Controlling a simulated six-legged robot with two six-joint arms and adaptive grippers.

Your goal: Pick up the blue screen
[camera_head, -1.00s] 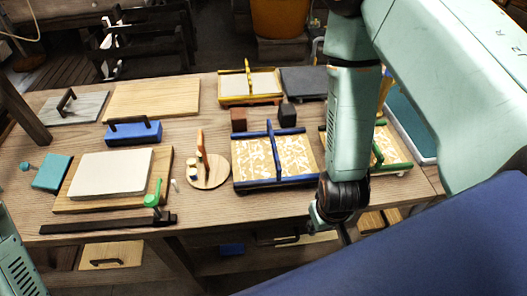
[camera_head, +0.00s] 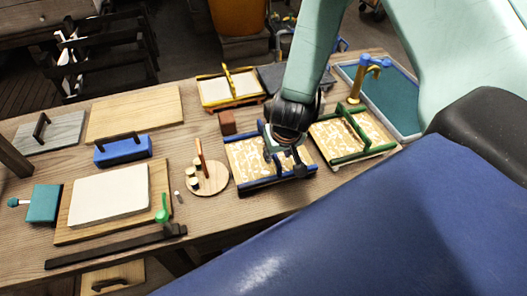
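The blue screen (camera_head: 240,155) is a tan and white patterned panel with blue side bars and a raised blue handle across its middle. My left gripper is not in view.
A green-barred screen (camera_head: 352,134) lies close to the right. A yellow-framed screen (camera_head: 230,88) and a brown block (camera_head: 227,122) are behind. A round wooden stand (camera_head: 208,180) is close on the left. A blue basin (camera_head: 385,100) with a brass tap (camera_head: 357,80) is at the back right.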

